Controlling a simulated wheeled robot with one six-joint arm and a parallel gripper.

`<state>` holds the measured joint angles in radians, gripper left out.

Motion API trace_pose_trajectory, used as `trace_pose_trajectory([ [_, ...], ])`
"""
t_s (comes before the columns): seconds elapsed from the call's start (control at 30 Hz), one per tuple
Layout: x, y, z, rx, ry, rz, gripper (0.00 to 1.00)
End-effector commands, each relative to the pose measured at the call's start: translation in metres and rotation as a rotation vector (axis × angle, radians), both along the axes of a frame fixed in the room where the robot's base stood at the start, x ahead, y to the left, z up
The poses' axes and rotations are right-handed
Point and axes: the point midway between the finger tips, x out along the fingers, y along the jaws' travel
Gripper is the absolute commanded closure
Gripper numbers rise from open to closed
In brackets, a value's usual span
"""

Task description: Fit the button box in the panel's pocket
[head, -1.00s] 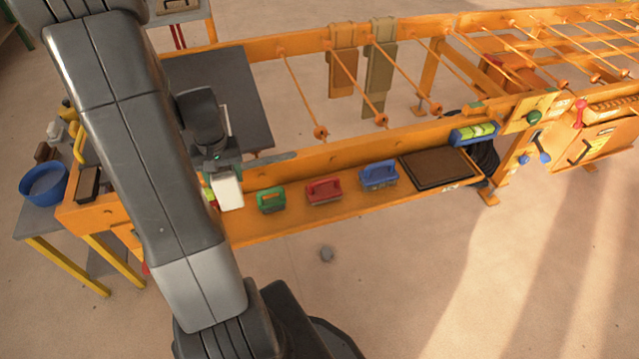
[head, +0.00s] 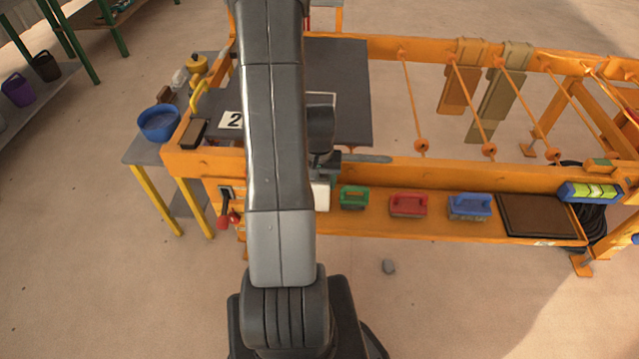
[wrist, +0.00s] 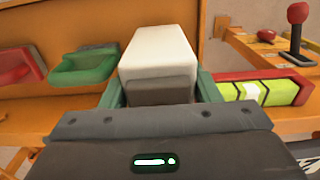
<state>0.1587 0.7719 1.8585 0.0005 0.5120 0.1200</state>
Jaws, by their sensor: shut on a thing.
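My gripper (wrist: 160,88) is shut on a white box with a dark grey-brown near end, which I take to be the button box (wrist: 158,50). Its green-tinted fingers hold the box from both sides. In the head view the white box (head: 321,196) shows just right of my arm, over the left part of the orange front ledge. A lever panel (head: 228,200) with a black lever and red knobs is at the ledge's left end; the lever's red knob (wrist: 297,13) also shows in the wrist view. I cannot make out the pocket.
Green (head: 353,197), red (head: 408,205) and blue (head: 470,207) handled blocks stand on the ledge (head: 430,232), right of the box. A brown-topped tray (head: 540,215) follows. In the wrist view, a red and yellow-green bar (wrist: 260,92) lies close right of my gripper.

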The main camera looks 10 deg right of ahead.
Motion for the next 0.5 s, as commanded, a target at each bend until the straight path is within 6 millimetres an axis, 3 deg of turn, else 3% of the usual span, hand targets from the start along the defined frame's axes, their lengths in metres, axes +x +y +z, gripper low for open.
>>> trace_pose_trajectory([
  [0.07,-0.0002,0.0001,-0.0089,0.0,0.001,0.0,0.79],
  [0.43,0.0002,0.0,-0.0138,0.0,-0.001,0.0,0.79],
  [0.47,0.0,0.0,-0.0139,0.0,-0.001,0.0,0.42],
  [0.5,0.0,0.0,-0.0127,0.0,-0.001,0.0,0.34],
])
